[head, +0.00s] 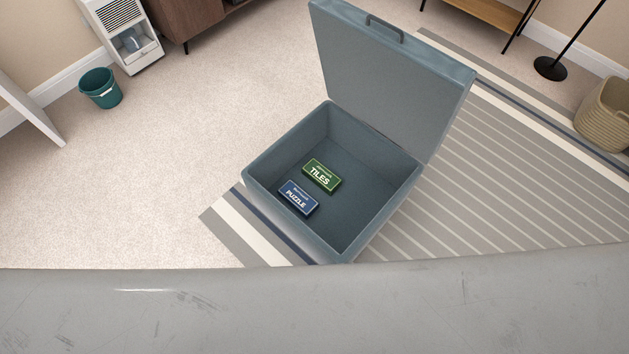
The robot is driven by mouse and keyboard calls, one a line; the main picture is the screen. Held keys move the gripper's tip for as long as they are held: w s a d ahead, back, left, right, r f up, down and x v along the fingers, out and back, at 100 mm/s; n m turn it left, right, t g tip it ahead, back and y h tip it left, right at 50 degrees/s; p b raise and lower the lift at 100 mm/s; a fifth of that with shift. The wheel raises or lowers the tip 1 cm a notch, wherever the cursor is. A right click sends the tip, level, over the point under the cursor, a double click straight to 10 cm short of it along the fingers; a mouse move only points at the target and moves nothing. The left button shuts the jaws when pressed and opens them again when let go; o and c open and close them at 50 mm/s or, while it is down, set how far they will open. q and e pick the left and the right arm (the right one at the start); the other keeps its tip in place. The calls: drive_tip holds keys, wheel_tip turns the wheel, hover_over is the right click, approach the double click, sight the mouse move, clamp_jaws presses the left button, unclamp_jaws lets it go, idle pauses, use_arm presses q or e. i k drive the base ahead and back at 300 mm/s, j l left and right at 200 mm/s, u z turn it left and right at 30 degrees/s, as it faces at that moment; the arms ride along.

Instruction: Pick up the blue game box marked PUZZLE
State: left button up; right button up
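The blue game box marked PUZZLE (298,198) lies flat inside an open grey-blue chest (378,215), near the chest's left front wall. A green box marked TILES (322,175) lies just behind it and to its right, also on the chest floor. The chest's lid (395,75) stands raised at the back, with a dark handle at its upper edge. Neither of my grippers shows in the head view.
The chest stands on a striped rug (500,190). A teal bin (100,88) and a white cabinet (125,35) are at the back left. A woven basket (603,115) and a lamp base (550,68) are at the right. Carpet left of the chest is clear.

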sight(297, 198)
drive_tip(key=z, duration=0.6)
drive_tip(key=i+j+z, duration=0.1)
drive_tip(key=j+z, duration=0.6)
drive_tip(key=z, duration=0.2)
drive_tip(key=j+z, duration=0.45)
